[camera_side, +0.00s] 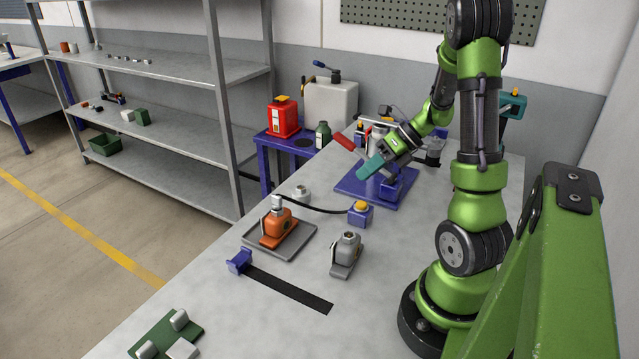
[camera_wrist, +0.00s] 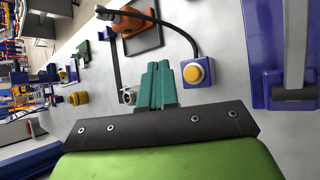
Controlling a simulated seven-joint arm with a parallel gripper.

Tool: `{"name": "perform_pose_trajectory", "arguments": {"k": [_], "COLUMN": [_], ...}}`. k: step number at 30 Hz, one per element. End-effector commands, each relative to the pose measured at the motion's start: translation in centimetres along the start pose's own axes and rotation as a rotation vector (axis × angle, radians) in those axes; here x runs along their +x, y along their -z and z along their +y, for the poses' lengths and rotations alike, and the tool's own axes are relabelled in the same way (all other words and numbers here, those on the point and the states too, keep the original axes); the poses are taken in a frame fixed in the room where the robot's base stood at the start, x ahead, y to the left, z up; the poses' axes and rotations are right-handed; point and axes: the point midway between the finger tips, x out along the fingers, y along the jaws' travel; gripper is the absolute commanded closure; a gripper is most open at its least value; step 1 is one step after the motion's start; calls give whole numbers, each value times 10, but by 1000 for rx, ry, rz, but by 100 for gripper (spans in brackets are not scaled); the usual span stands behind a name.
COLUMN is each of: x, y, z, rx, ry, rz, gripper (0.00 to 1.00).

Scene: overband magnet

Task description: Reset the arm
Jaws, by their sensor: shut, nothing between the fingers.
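My gripper (camera_side: 368,168) hangs at the end of my green arm, above the table near the left part of a blue plate (camera_side: 352,192). Its teal fingers are together with nothing between them. They also show closed in the wrist view (camera_wrist: 157,72). A blue box with a yellow button (camera_side: 361,213) stands on the table in front of the plate. In the wrist view this box (camera_wrist: 197,75) lies just right of the fingers and appears apart from them. The contact between plate and gripper cannot be judged, but the gripper looks raised.
An orange device (camera_side: 278,225) sits on a grey tray (camera_side: 254,249), with a grey device (camera_side: 346,252) to its right. A black strip (camera_side: 290,291) with a blue block (camera_side: 239,261) lies nearer. A green fixture (camera_side: 165,335) lies at front left. A black cable reaches the button box.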

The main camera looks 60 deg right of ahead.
Motion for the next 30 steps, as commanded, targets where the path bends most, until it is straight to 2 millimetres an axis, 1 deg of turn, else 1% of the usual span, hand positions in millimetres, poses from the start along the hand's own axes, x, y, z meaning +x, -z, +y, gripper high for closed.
{"name": "perform_pose_trajectory", "arguments": {"k": [4, 7, 9, 11, 14, 15, 17, 18, 20, 21, 23, 24, 26, 27, 30], "x": [0, 0, 3, 5, 10, 13, 15, 17, 19, 20, 20, 20, 18, 17, 12], "y": [0, 4, 14, 20, 20, 19, 17, 16, 14, 12, 10, 10, 9, 10, 12], "z": [0, -3, -4, 3, 30, 42, 61, 74, 95, 111, 135, 152, 176, 191, 225], "rx": [-13, -92, -201, -355, -727, -878, -1107, -1266, -1516, -1692, -1965, -2145, -2392, -2535, -2804], "ry": [1, 14, 21, 22, 3, -8, -24, -35, -51, -60, -68, -69, -59, -48, -4], "rz": [1, 19, 65, 111, 205, 239, 285, 316, 359, 388, 427, 451, 477, 489, 496], "gripper": [100, 100, 100, 100, 100, 100, 100, 100, 100, 100, 100, 100, 100, 100, 100]}}
